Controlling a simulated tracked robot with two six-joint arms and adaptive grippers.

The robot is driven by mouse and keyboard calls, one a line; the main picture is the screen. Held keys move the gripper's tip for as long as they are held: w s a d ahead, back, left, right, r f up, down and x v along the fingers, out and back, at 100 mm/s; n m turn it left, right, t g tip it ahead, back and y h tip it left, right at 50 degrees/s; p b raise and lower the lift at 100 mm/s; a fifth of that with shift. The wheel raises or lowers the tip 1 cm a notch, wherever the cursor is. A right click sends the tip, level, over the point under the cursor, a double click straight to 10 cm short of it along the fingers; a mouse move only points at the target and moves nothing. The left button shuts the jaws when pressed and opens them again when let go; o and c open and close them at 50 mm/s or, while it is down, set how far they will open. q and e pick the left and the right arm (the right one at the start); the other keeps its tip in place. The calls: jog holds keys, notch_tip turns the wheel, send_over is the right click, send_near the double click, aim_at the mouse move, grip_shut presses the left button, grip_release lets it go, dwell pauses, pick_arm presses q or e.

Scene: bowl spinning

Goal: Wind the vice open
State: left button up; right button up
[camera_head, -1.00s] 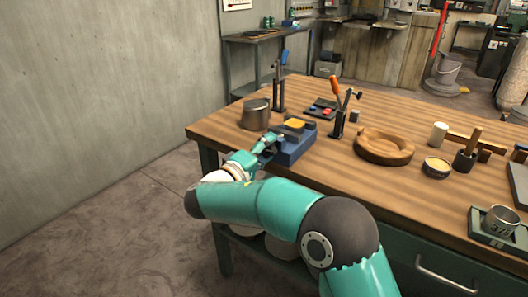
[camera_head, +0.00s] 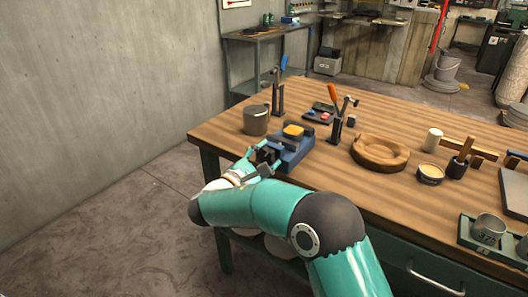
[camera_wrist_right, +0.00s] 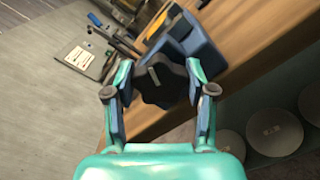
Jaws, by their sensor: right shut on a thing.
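The blue vice (camera_head: 293,148) stands at the left front corner of the workbench, with a yellow block (camera_head: 293,131) at its jaws. Its blue body also shows in the right wrist view (camera_wrist_right: 190,45). The vice's dark lobed knob (camera_wrist_right: 160,80) faces my right wrist camera. My right gripper (camera_head: 265,157) is at the front end of the vice, its two fingers on either side of the knob; it also shows in the right wrist view (camera_wrist_right: 160,85). It is shut on the knob. How far the vice jaws are apart is too small to tell. My left gripper is not in view.
On the wooden workbench (camera_head: 330,185), a metal cup (camera_head: 256,120) stands left of the vice. Upright tools with a blue handle (camera_head: 283,66) and an orange handle (camera_head: 333,92) stand behind and to the right. A round wooden bowl (camera_head: 380,151) lies further right.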

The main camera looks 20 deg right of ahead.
jog(key=n+p, duration=0.3)
jog(key=n, duration=0.1)
jog(key=shift+f+n, duration=0.1)
jog(key=shift+n, duration=0.3)
jog(key=shift+f+n, duration=0.1)
jog(key=shift+n, duration=0.4)
jog(key=shift+f, duration=0.15)
jog(key=o, duration=1.2)
jog(key=shift+w, duration=0.1)
jog(key=shift+c, duration=0.2)
jog(key=shift+r, duration=0.2)
jog(key=shift+s+a, duration=0.3)
jog(key=shift+a, duration=0.2)
jog(key=v, duration=1.1)
jog(key=shift+d+f, duration=0.1)
